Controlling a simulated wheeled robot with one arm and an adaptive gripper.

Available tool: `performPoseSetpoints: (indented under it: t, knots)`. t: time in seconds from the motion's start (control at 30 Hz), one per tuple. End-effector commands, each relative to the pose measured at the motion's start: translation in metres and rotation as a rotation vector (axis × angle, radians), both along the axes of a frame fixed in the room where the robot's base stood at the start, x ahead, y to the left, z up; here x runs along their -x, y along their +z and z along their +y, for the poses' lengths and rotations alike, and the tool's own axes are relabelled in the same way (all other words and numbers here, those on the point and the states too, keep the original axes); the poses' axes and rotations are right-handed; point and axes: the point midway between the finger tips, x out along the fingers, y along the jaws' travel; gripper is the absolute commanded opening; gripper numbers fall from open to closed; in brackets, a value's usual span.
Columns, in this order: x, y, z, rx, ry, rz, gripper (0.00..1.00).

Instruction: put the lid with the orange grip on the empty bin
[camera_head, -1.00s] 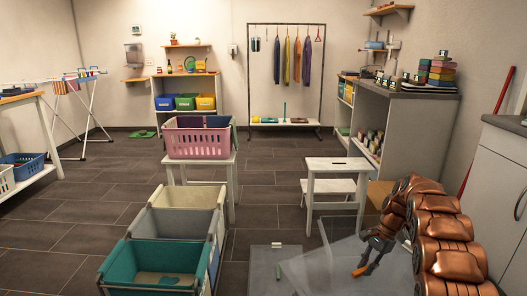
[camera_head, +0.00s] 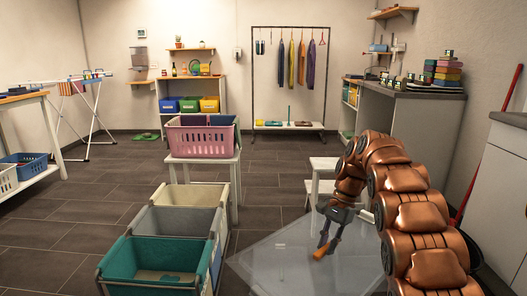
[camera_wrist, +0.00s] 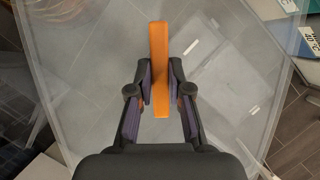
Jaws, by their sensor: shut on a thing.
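My gripper (camera_head: 326,236) is shut on the orange grip (camera_head: 321,252) of a large clear lid (camera_head: 265,262). In the wrist view the orange grip (camera_wrist: 159,60) stands between my fingers (camera_wrist: 160,95), and the lid (camera_wrist: 85,40) spreads out beyond them. The lid is held above the floor, to the right of a three-part sorter with a teal bin (camera_head: 118,262), a grey bin (camera_head: 150,222) and a cream bin (camera_head: 180,195). Something pale lies in the teal bin's bottom. I cannot tell which bin is the empty one.
A pink basket (camera_head: 200,140) stands on a white table (camera_head: 232,175) behind the sorter. A white stool (camera_head: 322,163) is partly hidden behind my arm. White cabinets line the right side.

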Motion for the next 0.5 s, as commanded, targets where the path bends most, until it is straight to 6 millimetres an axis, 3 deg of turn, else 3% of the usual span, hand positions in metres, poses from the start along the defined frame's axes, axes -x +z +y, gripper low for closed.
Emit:
performPoseSetpoints:
  t: [0.5]
  knots:
    - [0.006,0.054,0.005,0.008,0.149,-0.015,0.00]
